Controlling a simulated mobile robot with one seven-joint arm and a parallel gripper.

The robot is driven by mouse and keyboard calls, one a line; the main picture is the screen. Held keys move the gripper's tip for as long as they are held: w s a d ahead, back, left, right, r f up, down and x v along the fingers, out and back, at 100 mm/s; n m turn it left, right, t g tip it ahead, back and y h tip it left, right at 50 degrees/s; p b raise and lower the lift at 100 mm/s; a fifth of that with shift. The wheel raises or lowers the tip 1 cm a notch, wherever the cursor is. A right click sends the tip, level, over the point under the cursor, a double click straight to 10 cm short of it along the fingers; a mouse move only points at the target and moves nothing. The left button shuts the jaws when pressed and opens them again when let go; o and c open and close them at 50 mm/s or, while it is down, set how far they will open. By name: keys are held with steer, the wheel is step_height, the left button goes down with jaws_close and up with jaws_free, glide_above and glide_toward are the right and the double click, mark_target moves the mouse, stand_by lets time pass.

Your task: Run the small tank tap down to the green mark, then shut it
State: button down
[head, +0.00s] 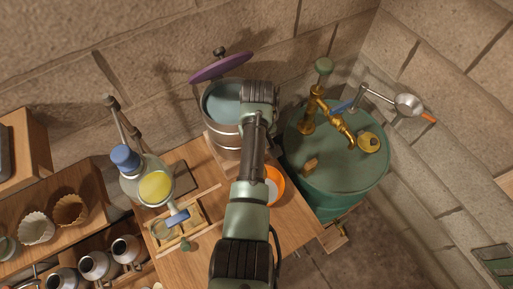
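A small glass tank (132,186) stands at the left of the wooden bench, with yellow liquid (156,188) in it. A blue tap handle (177,218) is at its lower right, over a clear glass vessel (162,231). I cannot tell whether the tap is open, or whether liquid runs from it. A small green piece (186,244) is by the bench's front edge; I cannot make out a green level mark on the tank. My arm reaches up the middle of the picture, well right of the tank. I cannot see my gripper's fingers.
A metal pot (226,141) of liquid stands behind the bench, its purple lid (220,67) raised. An orange bowl (279,184) is partly behind my arm. A green drum (340,185) with brass fittings (312,110) stands right. Cups fill the shelves at lower left.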

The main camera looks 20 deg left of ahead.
steer(key=shift+w+r, duration=0.15)
steer(key=c, duration=0.8)
jaws_free()
steer(key=shift+c, duration=0.2)
step_height(320, 180, up, 13)
steer(key=shift+p, duration=0.45)
stand_by(1.1)
